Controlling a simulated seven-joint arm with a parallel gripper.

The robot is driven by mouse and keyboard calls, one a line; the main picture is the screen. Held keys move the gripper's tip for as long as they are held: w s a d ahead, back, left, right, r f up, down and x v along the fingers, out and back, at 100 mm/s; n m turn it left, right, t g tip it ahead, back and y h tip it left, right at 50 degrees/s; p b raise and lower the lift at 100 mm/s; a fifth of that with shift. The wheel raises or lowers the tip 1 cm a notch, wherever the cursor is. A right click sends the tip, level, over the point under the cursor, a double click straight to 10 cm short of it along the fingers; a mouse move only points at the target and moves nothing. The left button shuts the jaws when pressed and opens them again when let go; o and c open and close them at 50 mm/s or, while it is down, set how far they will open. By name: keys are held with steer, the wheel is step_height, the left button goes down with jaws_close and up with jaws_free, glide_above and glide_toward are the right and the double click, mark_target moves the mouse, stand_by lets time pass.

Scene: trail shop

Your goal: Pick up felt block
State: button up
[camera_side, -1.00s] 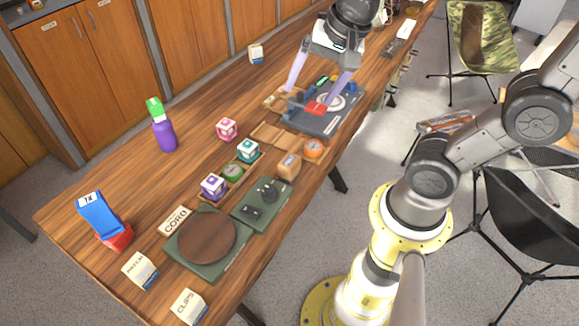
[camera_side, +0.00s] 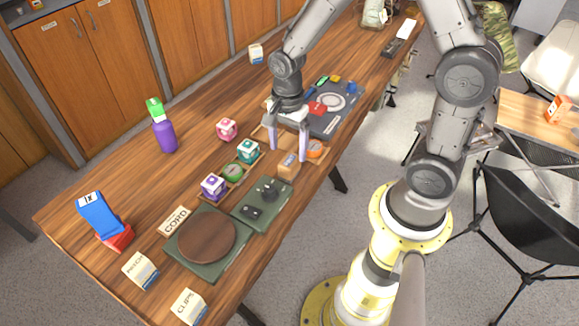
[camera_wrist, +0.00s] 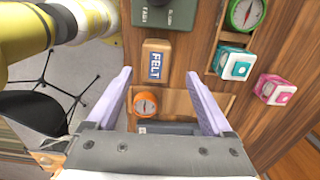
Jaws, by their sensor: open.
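The felt block (camera_side: 288,166) is a small tan block standing on the wooden bench, right of the dark green tray. In the wrist view it shows a blue FELT label (camera_wrist: 155,65), just ahead of and between the fingertips. My gripper (camera_side: 288,158) is open and empty, pointing down with its pale lilac fingers above and about either side of the block. It shows in the wrist view (camera_wrist: 158,72) too. I cannot tell how far the tips are above the block; no contact is visible.
An orange round gauge (camera_side: 315,148) sits close beside the block. A teal cube (camera_side: 248,150), a green dial (camera_side: 232,171), a purple cube (camera_side: 213,186) and a pink cube (camera_side: 227,129) stand nearby. The bench's front edge is close.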

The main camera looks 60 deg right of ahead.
mark_target(289, 160)
steer(key=f, duration=0.5)
steer(key=shift+s+a+f, duration=0.2)
steer(key=shift+s, duration=0.2)
steer(key=shift+f, duration=0.6)
jaws_close()
steer(key=shift+r, duration=0.1)
